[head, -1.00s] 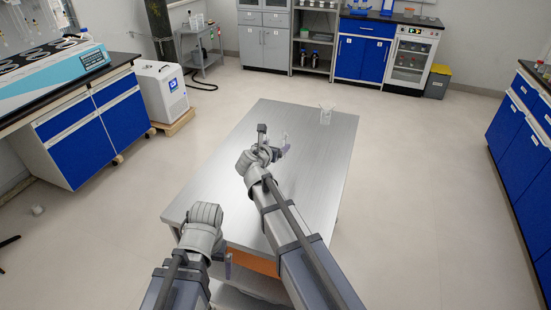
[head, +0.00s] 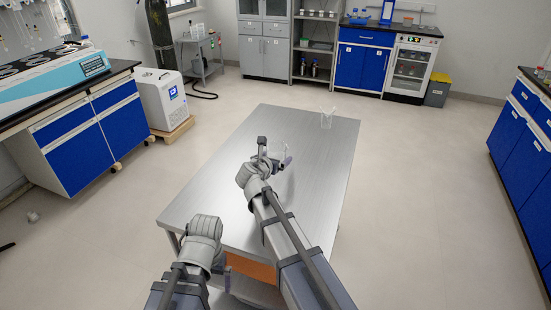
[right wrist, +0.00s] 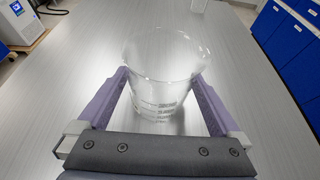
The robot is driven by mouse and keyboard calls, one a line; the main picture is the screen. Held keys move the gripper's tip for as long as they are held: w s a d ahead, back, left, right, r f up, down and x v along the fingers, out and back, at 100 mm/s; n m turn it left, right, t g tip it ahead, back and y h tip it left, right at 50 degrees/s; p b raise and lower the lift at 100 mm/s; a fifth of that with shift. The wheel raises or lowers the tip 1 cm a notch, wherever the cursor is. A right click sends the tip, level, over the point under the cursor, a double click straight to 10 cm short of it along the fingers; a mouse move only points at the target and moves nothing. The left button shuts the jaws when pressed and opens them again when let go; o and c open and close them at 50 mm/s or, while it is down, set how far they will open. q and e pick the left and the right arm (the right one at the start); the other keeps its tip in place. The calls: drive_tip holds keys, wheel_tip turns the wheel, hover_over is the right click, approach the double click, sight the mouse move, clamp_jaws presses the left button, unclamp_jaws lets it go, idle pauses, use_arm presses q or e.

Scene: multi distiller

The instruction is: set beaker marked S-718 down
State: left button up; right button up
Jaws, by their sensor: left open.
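A clear glass beaker (right wrist: 160,88) with printed graduations stands between the two purple fingers of my right gripper (right wrist: 162,85) in the right wrist view. The fingers press against its sides; its label is too small to read. In the head view my right gripper (head: 284,160) is over the middle of the steel table (head: 215,190), and the beaker is a faint outline there. The beaker is upright, close to the tabletop; I cannot tell whether its base touches. My left gripper (head: 227,279) hangs by the table's near edge, mostly hidden behind its arm, and holds nothing visible.
Another clear glass vessel (head: 326,121) stands at the table's far right corner. The tabletop is otherwise bare, with free room on the left and right. A white floor unit (head: 162,98) and blue cabinets (head: 70,145) stand to the left, away from the table.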

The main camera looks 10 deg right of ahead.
drive_tip(key=shift+r, duration=0.2)
drive_tip(key=p+v, duration=0.4)
drive_tip(key=v, duration=0.6)
drive_tip(key=shift+s+a, duration=0.1)
drive_tip(key=shift+s, duration=0.05)
drive_tip(key=shift+p+v, duration=0.45)
drive_tip(key=shift+v, duration=0.4)
